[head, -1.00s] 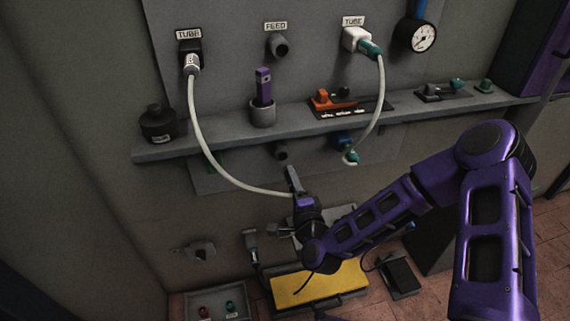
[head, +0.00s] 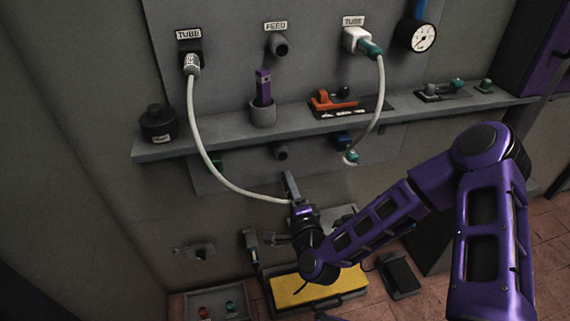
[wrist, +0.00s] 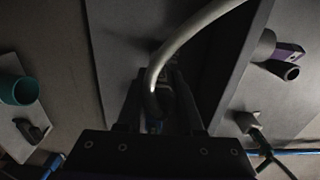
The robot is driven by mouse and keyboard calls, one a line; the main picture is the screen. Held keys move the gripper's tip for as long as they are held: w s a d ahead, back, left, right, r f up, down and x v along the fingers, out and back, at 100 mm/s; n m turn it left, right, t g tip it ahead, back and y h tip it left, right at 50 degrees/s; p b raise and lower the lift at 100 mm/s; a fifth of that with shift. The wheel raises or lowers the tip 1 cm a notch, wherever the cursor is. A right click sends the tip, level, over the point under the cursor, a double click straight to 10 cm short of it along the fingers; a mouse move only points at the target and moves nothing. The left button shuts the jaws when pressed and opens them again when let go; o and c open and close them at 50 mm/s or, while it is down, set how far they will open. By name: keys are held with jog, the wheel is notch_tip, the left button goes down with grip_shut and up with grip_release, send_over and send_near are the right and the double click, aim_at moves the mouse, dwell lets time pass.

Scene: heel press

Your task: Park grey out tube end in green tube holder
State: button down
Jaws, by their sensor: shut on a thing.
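My gripper (head: 291,187) is shut on the end of a pale grey tube (head: 216,172) below the shelf. The tube hangs in a curve from a grey connector (head: 191,63) in the upper left socket labelled TUBE. In the wrist view the tube (wrist: 192,33) bends down between my fingers (wrist: 160,100); its very tip is mostly hidden in shadow. A green round holder (wrist: 18,89) with an open mouth shows at the left of the wrist view, apart from my gripper.
The grey shelf (head: 200,144) juts out above my gripper, carrying a black bottle (head: 158,124), a purple tool (head: 263,85) and an orange clamp (head: 330,101). A second tube (head: 380,100) hangs at right. A yellow pad (head: 305,288) lies below.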

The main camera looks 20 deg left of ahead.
jog(key=s+a, duration=0.9)
jog(key=a, duration=0.6)
jog(key=shift+s, duration=0.15)
dwell(0.8)
jog(key=shift+a, duration=0.1)
jog(key=shift+x, duration=2.5)
jog(key=shift+x, duration=1.45)
jog(key=shift+c, duration=2.3)
grip_release()
